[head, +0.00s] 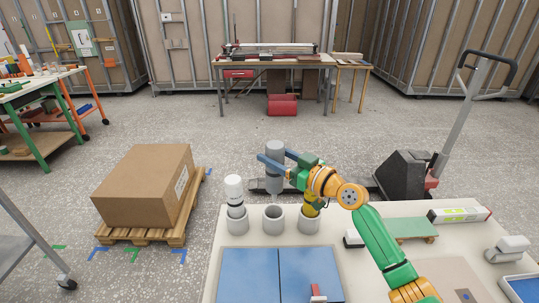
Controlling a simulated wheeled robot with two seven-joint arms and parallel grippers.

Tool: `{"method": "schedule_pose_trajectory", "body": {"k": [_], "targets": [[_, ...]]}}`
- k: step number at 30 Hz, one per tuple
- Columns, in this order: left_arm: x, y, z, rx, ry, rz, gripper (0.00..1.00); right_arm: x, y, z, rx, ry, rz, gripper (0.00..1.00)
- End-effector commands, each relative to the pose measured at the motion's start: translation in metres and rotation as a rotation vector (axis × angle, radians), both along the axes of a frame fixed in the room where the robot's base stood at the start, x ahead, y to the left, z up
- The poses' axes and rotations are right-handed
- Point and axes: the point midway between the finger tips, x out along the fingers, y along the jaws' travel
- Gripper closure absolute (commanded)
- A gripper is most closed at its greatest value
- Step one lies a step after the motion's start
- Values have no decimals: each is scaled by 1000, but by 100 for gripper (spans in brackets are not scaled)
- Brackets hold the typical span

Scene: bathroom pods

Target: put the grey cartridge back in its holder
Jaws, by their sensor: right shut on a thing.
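The grey cartridge (276,182) is upright, held in the air by my right gripper (275,160), whose blue fingers are shut on it. Three grey cup-shaped holders stand in a row along the far edge of the white table. The middle holder (273,220) looks empty, and the cartridge is above it in the picture, apart from it. A white cartridge (234,188) stands in the left holder (237,226). A yellow cartridge (310,210) is in the right holder (308,226), partly hidden by my right arm. My left gripper is not in view.
On the white table (228,236) lie two blue panels (250,272), a small red-and-white item (318,293), a green board (410,228) and a white box (459,214). Behind it are a cardboard box (145,186) on a pallet and a pallet jack (407,175).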

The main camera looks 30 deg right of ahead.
Motion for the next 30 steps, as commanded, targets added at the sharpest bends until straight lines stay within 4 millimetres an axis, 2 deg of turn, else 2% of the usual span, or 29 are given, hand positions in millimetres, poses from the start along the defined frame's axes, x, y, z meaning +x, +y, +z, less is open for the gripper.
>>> {"method": "schedule_pose_trajectory", "body": {"k": [1,6,17,30], "targets": [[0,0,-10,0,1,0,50,0,0,-11,3,-1,-1,100],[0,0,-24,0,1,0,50,0,0,-29,3,-1,-1,100],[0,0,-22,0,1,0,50,0,0,-29,2,-2,0,100],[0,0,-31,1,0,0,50,0,1,-34,2,-2,0,100]]}}
